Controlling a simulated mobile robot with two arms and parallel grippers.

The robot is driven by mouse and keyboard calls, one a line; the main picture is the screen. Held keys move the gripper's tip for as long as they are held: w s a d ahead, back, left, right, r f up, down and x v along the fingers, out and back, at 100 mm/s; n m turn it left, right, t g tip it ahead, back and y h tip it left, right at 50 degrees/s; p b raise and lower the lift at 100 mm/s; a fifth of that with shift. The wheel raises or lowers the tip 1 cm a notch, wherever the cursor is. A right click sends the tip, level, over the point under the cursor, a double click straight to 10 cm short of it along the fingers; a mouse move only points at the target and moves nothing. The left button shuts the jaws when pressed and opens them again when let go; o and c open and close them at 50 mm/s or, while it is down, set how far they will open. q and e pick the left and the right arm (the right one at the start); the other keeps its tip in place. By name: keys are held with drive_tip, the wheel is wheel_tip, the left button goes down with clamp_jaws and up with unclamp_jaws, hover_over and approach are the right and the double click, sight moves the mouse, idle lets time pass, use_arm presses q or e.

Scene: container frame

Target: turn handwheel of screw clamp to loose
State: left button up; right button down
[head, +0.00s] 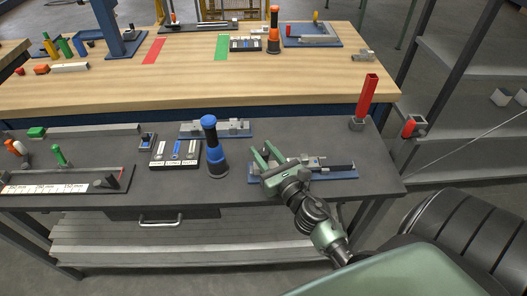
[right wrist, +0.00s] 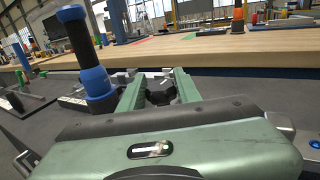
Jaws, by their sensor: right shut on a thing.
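The screw clamp (head: 332,170) lies on a blue base near the front right of the dark workbench, with grey blocks and a dark bar. My right gripper (head: 264,156) is at the clamp's left end, low over the bench. In the right wrist view, a black handwheel (right wrist: 160,97) sits between the two green fingers (right wrist: 157,88), and the gripper is shut on it. In the head view the gripper mostly hides the handwheel. How far it is turned cannot be told. My left gripper is not in view.
A blue-and-black cylindrical tool (head: 213,150) stands upright close to the left of my right gripper. A red upright bar (head: 367,98) stands at the bench's right rear. A blue-based fixture (head: 215,131) lies behind. A wooden table (head: 190,85) stands beyond.

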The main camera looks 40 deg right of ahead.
sight(264, 152)
drive_tip(key=shift+n+y, duration=0.3)
drive_tip(key=shift+y, duration=0.2)
drive_tip(key=n+y+b, duration=0.1)
drive_tip(key=n+y, duration=0.1)
drive_tip(key=shift+d+f+y+b, duration=0.1)
drive_tip(key=shift+f+y+b, duration=0.1)
drive_tip(key=shift+y+b, duration=0.2)
drive_tip(key=n+g+y+b, duration=0.1)
drive_tip(key=n+y+b, duration=0.1)
drive_tip(key=y+b, duration=0.2)
drive_tip(key=n+g+y+b, duration=0.2)
drive_tip(key=n+y+b, duration=0.1)
drive_tip(key=y+b, duration=0.1)
drive_tip(key=shift+f+n+b, duration=0.1)
drive_tip(key=shift+n+b, duration=0.2)
drive_tip(key=shift+b, duration=0.4)
drive_tip(key=shift+r+n+g+y+b, duration=0.3)
drive_tip(key=shift+n+g+y+b, duration=0.2)
drive_tip(key=shift+g+y+b, duration=0.25)
drive_tip(key=c, duration=1)
unclamp_jaws()
wheel_tip(264, 152, up, 20)
